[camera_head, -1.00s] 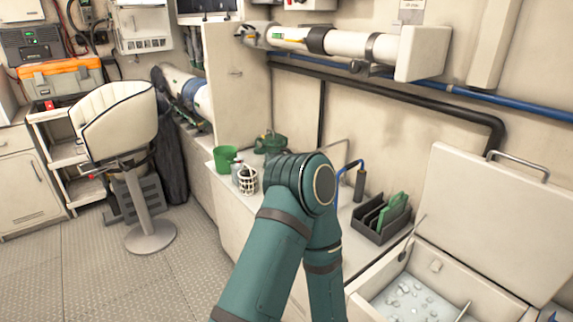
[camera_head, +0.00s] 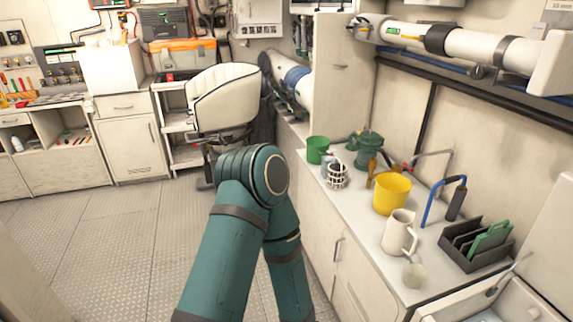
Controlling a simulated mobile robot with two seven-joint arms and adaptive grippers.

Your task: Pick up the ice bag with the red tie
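No ice bag with a red tie can be made out in the head view. The open ice compartment (camera_head: 497,301) shows only in part at the bottom right corner, cut off by the frame edge. One of my teal arms rises from the bottom centre and hides part of the floor and cabinet fronts. Neither gripper shows.
A white chair (camera_head: 222,98) stands ahead. Floor (camera_head: 110,240) at left is clear.

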